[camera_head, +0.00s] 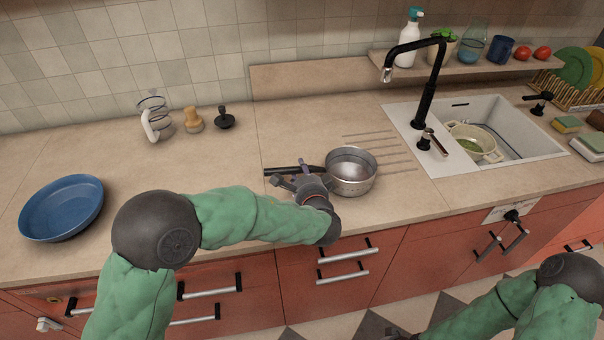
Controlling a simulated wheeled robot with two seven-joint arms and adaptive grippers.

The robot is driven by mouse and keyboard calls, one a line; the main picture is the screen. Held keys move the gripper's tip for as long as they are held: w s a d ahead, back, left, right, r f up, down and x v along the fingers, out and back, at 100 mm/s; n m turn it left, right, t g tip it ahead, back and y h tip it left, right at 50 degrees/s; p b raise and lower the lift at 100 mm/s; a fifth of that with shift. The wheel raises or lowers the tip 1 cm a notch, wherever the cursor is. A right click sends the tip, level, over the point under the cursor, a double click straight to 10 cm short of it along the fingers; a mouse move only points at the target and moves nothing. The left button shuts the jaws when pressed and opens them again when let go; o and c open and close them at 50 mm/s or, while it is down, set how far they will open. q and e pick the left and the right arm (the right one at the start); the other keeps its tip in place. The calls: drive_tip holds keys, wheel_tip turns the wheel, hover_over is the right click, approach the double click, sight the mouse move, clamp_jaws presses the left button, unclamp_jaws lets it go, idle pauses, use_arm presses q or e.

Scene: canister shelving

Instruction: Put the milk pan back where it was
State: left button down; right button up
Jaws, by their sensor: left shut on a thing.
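The milk pan (351,172) is a small round metal pan with a dark handle pointing left. It appears to sit level on the counter, at the left end of the drain grooves beside the sink; I cannot tell whether its base touches. My left gripper (305,175) is shut on the pan's handle, just left of the bowl, and hides part of it.
A blue bowl (62,208) stands on the counter's left. The sink (540,132) holds a cream pot (470,140). A black faucet (428,90) rises behind.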

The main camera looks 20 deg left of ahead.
use_arm(q)
drive_tip(key=shift+r, duration=0.1)
drive_tip(key=c, duration=0.9)
unclamp_jaws()
drive_tip(key=shift+s+d+r, duration=0.1)
drive_tip(key=shift+s+d, duration=0.05)
drive_tip(key=p+v, duration=0.2)
drive_tip(key=v, duration=0.8)
drive_tip(key=shift+s+d, duration=0.1)
drive_tip(key=shift+d, duration=0.05)
drive_tip(key=shift+s+d+r+p, duration=0.1)
drive_tip(key=shift+s+d+p, duration=0.2)
drive_tip(key=shift+s, duration=0.25)
